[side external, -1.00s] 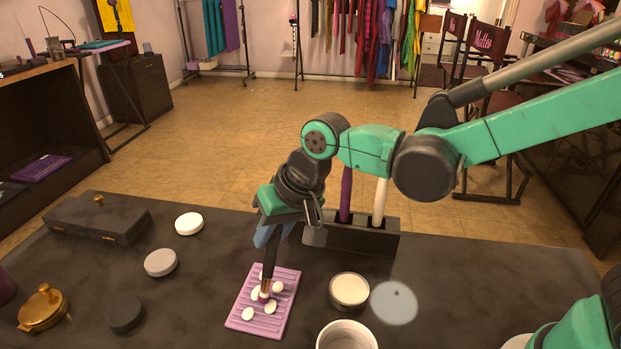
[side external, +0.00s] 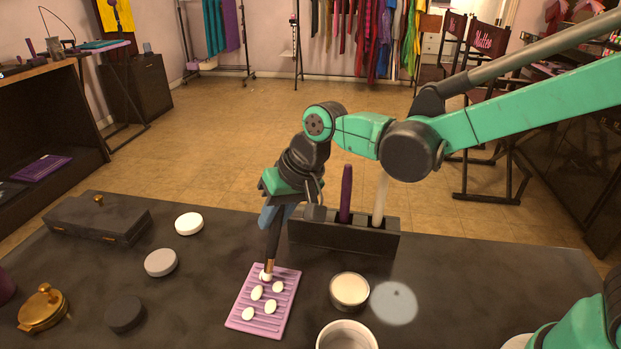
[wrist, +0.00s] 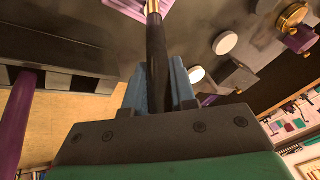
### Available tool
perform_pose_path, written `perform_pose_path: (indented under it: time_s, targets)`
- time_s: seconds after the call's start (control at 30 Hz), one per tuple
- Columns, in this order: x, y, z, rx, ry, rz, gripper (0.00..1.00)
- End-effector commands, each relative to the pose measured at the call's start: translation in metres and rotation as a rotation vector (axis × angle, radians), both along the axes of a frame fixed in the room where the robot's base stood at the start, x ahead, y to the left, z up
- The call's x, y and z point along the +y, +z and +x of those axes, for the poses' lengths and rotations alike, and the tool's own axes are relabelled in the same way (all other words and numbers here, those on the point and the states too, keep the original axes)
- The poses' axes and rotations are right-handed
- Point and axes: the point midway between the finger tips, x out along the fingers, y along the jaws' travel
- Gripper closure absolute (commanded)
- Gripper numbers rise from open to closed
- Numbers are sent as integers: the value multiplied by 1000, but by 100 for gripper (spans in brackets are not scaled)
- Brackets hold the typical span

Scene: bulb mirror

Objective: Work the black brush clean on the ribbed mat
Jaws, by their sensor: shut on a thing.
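The black brush (side external: 273,240) is held in my gripper (side external: 274,217), bristles down, its handle slightly tilted. Its brass ferrule and pale tip (side external: 267,273) are at the far edge of the purple ribbed mat (side external: 238,322); I cannot tell whether the tip touches. Several white oval pieces lie on the mat. In the wrist view the black handle (wrist: 156,60) runs between the blue fingers of my gripper (wrist: 157,85), which are shut on it. The bristles are out of frame there, and only a corner of the mat (wrist: 125,6) shows.
A dark holder (side external: 310,237) with a purple-handled and a cream-handled brush stands behind the mat. A cream-topped jar (side external: 349,290) and a white cup (side external: 346,337) are to the right. Round discs, a brass-lidded pot (side external: 43,308) and a dark box (side external: 97,222) are to the left.

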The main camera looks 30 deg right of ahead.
Motion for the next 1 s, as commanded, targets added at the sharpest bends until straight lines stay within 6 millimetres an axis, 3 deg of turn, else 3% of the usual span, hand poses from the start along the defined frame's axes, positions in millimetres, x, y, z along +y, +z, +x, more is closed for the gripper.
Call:
perform_pose_path:
  time_s: [0.17,1.0]
  targets:
    - [-9,0,10,-1,0,-1,100]
    - [52,0,-38,0,2,0,100]
